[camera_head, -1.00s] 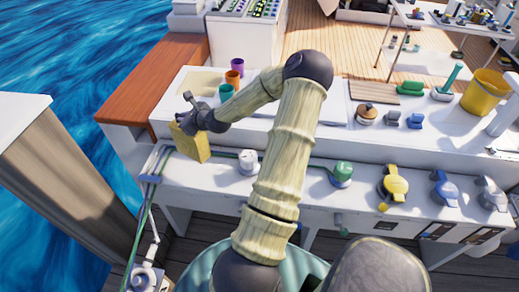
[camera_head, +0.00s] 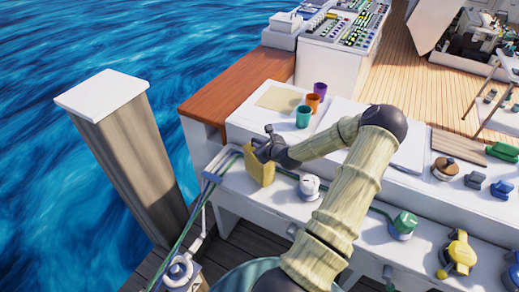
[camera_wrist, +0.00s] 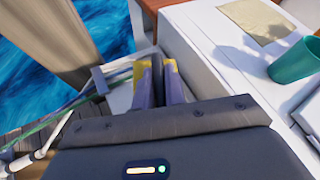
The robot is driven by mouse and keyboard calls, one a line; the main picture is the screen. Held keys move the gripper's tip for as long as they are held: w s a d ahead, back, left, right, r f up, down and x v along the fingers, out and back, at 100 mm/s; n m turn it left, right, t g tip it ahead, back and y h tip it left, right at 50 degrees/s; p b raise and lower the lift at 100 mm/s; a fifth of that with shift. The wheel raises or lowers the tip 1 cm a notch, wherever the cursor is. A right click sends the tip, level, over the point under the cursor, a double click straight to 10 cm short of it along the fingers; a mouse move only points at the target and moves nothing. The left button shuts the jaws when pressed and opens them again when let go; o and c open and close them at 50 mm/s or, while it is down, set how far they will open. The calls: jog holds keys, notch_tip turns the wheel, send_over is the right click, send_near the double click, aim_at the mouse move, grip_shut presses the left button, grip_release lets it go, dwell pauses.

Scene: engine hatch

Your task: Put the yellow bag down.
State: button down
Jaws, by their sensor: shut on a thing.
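The yellow bag (camera_head: 260,169) is a flat, upright yellow block in the head view, at the left end of the white counter. My gripper (camera_head: 264,152) is shut on its upper part. The bag hangs over or just at the lower white ledge; I cannot tell whether its bottom touches. In the wrist view, my gripper's fingers (camera_wrist: 157,82) point away beside the white counter wall. Yellow patches show at the fingers, and most of the bag is hidden there.
Teal (camera_head: 303,117), orange (camera_head: 313,103) and purple (camera_head: 320,89) cups stand beside a tan sheet (camera_head: 279,99) on the upper counter. A white fitting (camera_head: 309,186) sits right of the bag. Cables (camera_head: 207,188) run at the ledge's left end, near a wooden post (camera_head: 130,155).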

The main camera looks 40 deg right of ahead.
jog(key=shift+f, duration=1.3)
jog(key=c, duration=1.5)
grip_release()
jog(key=shift+f, duration=0.15)
jog(key=shift+o, duration=0.2)
jog(key=v, duration=1.2)
